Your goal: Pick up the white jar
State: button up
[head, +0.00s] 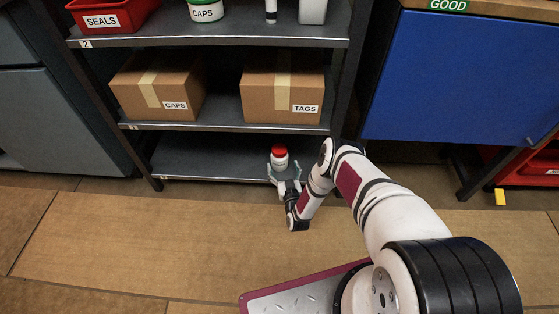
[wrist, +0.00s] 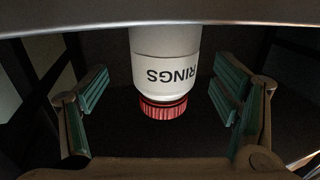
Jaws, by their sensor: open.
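The white jar (head: 280,162) has a red lid and stands on the bottom shelf (head: 210,160) of the grey rack. In the wrist view the jar (wrist: 166,62) appears upside down, with dark lettering that reads "RINGS" and its red lid toward the bottom of the picture. My gripper (head: 284,176) is open at the front of the bottom shelf, with its fingers spread to either side of the jar. In the wrist view my gripper (wrist: 160,105) shows a gap between each green-padded finger and the jar. The jar's base is hidden in the wrist view.
Cardboard boxes marked CAPS (head: 158,92) and TAGS (head: 284,97) sit on the shelf above the jar. A red SEALS bin (head: 112,17) and a CAPS tub (head: 206,10) stand on the higher shelf. A blue cabinet (head: 460,75) is at right. The bottom shelf beside the jar is clear.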

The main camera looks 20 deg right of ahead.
aim_at(281, 165)
jog(key=shift+w+a+f+b, duration=0.1)
jog(key=shift+w+b, duration=1.2)
jog(key=shift+w, duration=1.05)
jog(key=shift+c, duration=0.2)
jog(key=c, duration=1.3)
